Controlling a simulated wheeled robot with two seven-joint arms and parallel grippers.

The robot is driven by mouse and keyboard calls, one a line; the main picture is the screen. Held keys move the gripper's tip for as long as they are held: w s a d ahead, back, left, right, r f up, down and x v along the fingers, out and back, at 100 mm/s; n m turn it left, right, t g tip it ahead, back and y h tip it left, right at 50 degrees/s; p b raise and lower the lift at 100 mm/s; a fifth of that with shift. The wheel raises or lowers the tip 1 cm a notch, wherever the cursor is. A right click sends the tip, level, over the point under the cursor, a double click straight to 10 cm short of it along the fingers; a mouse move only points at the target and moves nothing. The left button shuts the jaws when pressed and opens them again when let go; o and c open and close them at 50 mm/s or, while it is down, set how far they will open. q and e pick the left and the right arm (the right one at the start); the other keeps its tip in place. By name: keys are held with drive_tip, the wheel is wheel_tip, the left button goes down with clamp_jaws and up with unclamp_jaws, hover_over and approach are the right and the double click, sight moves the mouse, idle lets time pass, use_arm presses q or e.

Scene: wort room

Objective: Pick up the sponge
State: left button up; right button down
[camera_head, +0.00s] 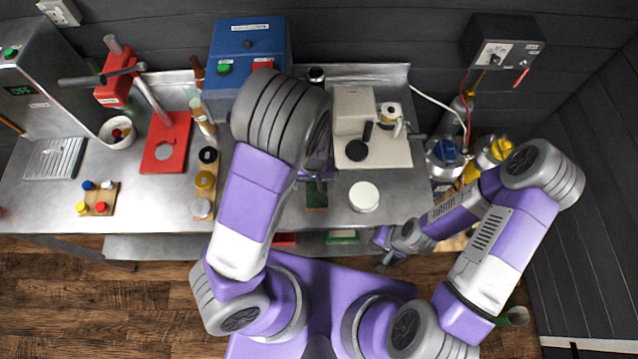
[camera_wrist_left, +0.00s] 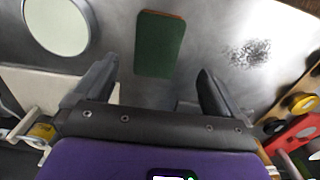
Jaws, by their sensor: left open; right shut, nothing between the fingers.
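The sponge (camera_wrist_left: 160,45), a green slab with a thin brown edge, lies flat on the steel bench. In the head view the sponge (camera_head: 316,196) is near the bench's front edge, partly covered by my left gripper (camera_head: 317,178). In the left wrist view my left gripper (camera_wrist_left: 153,72) is open and its two fingers are spread to either side of the sponge's line, with the sponge ahead of them. Nothing is between the fingers. My right gripper (camera_head: 384,262) is shut and empty, low in front of the bench's right part.
A white round disc (camera_head: 364,196) lies right of the sponge; it also shows in the left wrist view (camera_wrist_left: 57,25). A dark speckled patch (camera_wrist_left: 250,52) marks the steel on the sponge's other side. A ring holder (camera_head: 205,180) stands farther left. A beige device (camera_head: 353,108) stands behind.

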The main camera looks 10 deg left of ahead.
sight(312, 203)
use_arm(q)
drive_tip(key=f, duration=0.6)
drive_tip(key=shift+d+f+b, duration=0.25)
drive_tip(key=shift+b, duration=0.05)
drive_tip(key=shift+c, duration=0.3)
drive_tip(key=c, duration=1)
